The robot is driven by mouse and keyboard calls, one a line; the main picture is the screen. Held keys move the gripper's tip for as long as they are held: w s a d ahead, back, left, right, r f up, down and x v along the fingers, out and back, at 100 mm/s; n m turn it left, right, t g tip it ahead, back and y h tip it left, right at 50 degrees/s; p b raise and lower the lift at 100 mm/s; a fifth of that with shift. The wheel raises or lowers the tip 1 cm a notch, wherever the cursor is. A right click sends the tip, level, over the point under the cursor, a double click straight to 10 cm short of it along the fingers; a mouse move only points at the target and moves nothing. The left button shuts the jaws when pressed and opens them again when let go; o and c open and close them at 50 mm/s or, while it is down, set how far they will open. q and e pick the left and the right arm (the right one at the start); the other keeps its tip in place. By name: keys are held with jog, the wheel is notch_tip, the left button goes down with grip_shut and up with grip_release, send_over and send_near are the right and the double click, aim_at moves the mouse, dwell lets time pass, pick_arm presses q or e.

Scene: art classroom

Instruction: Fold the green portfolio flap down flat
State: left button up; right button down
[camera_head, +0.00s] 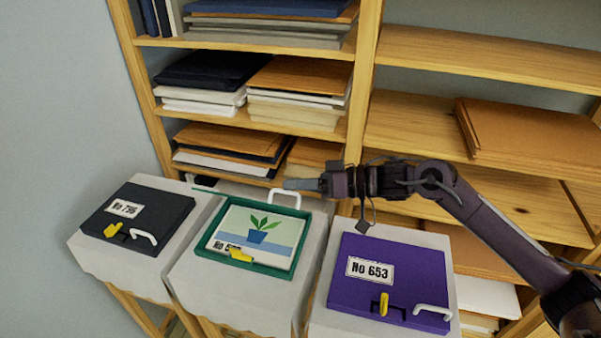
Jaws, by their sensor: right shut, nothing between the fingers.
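The green portfolio (204,241) lies open on the middle cloth-covered stand, showing a plant picture (262,232) inside its green rim. Its flap is not down over the picture. Only a thin green strip (205,190) shows behind the tray, so the flap's exact angle is hard to tell. A white handle (285,196) shows at the portfolio's back edge. A yellow latch (240,255) is at the front. My right gripper (287,184) is shut and empty, at the back edge close to the white handle; I cannot tell whether they touch. My left gripper is not in view.
A closed black portfolio (150,205) lies on the left stand and a closed purple portfolio (415,268) on the right one. Wooden shelves (440,48) with stacked boards and folders stand close behind. The space above the stands' front is clear.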

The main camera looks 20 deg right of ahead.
jog(key=s+a+f+n+t+h+b, duration=0.1)
jog(key=s+a+f+n+b, duration=0.1)
jog(key=f, duration=0.5)
jog(key=shift+s+a+n, duration=0.9)
jog(key=shift+s+n, duration=0.1)
jog(key=shift+s, duration=0.9)
jog(key=shift+r, duration=0.15)
